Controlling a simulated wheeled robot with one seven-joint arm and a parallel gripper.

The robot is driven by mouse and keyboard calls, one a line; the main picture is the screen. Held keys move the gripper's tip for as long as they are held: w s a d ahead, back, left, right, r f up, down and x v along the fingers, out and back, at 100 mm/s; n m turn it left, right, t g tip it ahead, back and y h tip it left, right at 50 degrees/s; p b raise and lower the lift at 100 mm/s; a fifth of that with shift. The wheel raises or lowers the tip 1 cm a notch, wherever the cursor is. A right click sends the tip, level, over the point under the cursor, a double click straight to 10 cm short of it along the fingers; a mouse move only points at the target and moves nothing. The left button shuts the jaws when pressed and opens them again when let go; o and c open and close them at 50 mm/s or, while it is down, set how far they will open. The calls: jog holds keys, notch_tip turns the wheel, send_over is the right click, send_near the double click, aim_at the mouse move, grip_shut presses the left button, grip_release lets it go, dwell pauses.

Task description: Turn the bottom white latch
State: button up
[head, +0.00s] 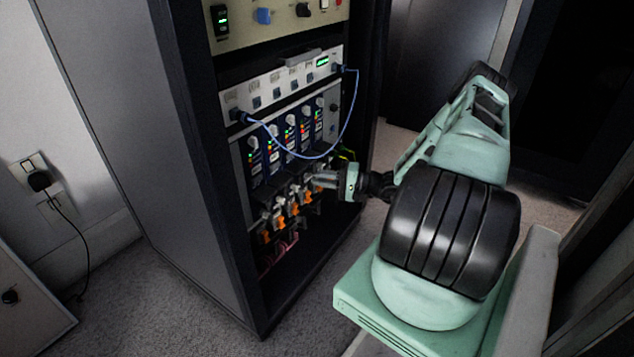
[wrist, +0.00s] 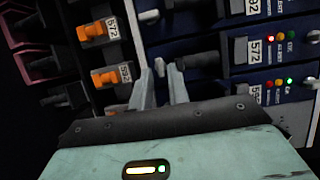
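The equipment rack shows a row of blue modules (head: 272,152) with coloured lights; small whitish latches (head: 279,203) lie below them, above orange connectors (head: 265,238). Which one is the bottom white latch is unclear. My gripper (head: 318,180) reaches the right part of this row. In the wrist view my gripper (wrist: 161,72) has two grey fingers with a gap between them. A small pale latch-like piece (wrist: 160,67) shows between the fingertips, beside a dark cylinder (wrist: 198,61). Whether the fingers touch it cannot be told.
A blue cable (head: 354,112) loops from the white panel (head: 290,80) down across the modules, close above my gripper. Orange connectors (wrist: 98,30) lie left of the fingers in the wrist view. The dark rack side (head: 150,130) stands left; carpet (head: 160,310) is clear in front.

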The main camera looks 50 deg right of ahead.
jog(key=shift+w+a, duration=0.3)
jog(key=shift+w, duration=0.3)
grip_shut()
jog(key=shift+m, duration=0.3)
jog(key=m+t+h+p, duration=0.2)
jog(key=m, duration=0.5)
jog(key=m+t+h+p, duration=0.2)
jog(key=m+p, duration=0.1)
jog(key=m, duration=0.4)
jog(key=a+f+m+t+h+p, duration=0.1)
jog(key=m+t+h+p, duration=0.1)
jog(key=m, duration=0.5)
jog(key=shift+s+m+p, duration=0.1)
jog(key=shift+m+p, duration=0.25)
jog(key=shift+m, duration=0.05)
jog(key=shift+h, duration=0.3)
